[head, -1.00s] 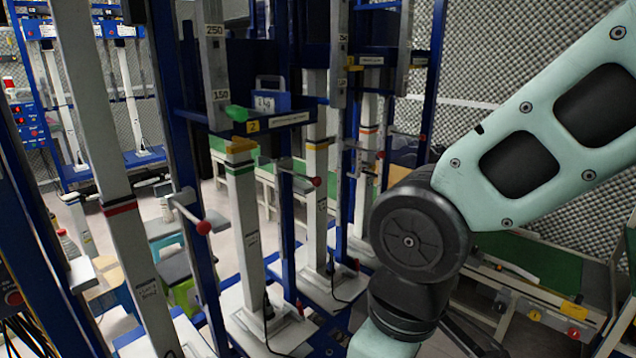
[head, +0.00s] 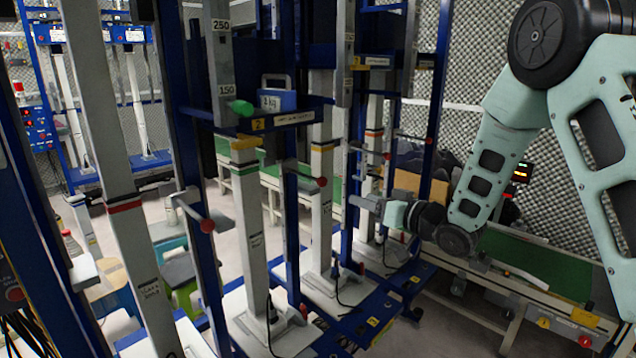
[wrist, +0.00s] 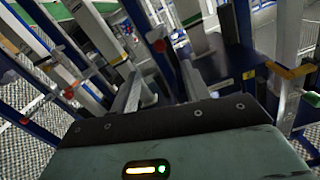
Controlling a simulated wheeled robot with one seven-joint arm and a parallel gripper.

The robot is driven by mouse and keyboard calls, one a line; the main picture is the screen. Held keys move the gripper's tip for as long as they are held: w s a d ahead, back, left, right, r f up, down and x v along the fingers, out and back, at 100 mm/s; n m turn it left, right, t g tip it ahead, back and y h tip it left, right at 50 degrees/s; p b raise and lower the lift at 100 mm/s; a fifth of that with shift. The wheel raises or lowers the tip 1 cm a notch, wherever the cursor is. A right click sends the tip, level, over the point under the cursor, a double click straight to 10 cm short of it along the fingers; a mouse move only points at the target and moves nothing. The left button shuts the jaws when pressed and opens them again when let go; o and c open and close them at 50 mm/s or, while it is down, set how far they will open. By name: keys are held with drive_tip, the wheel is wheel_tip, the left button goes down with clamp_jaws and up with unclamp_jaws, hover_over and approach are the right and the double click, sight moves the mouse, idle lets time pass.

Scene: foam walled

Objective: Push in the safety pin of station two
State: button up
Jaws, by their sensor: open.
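Station two carries a yellow "2" tag (head: 257,124) on its blue crossbeam. A green knob (head: 240,108), which looks like its safety pin, sticks out just left of the tag; how far in it sits I cannot tell. In the wrist view the green knob (wrist: 312,99) is at the right edge, beside the yellow-banded post. My gripper (head: 353,201) is right of and below the knob in the head view, pointing left and apart from it. In the wrist view my gripper (wrist: 162,78) has its fingers apart, with nothing between them.
Red-ball levers stick out among the posts, one right of station two's post (head: 322,182) and one to its left (head: 207,226). A blue 1 kg weight (head: 278,99) stands above the crossbeam. Blue uprights and grey posts crowd the space left of my gripper.

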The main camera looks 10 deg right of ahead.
sight(325, 182)
drive_tip(key=shift+y, duration=0.3)
drive_tip(key=p+x, duration=0.1)
drive_tip(key=x, duration=0.4)
drive_tip(key=p+x, duration=0.1)
drive_tip(key=x, duration=0.5)
drive_tip(key=p+x, duration=0.1)
drive_tip(key=x, duration=0.5)
drive_tip(key=shift+w+d+r, duration=0.2)
drive_tip(key=shift+d+r, duration=0.15)
drive_tip(key=shift+r, duration=0.05)
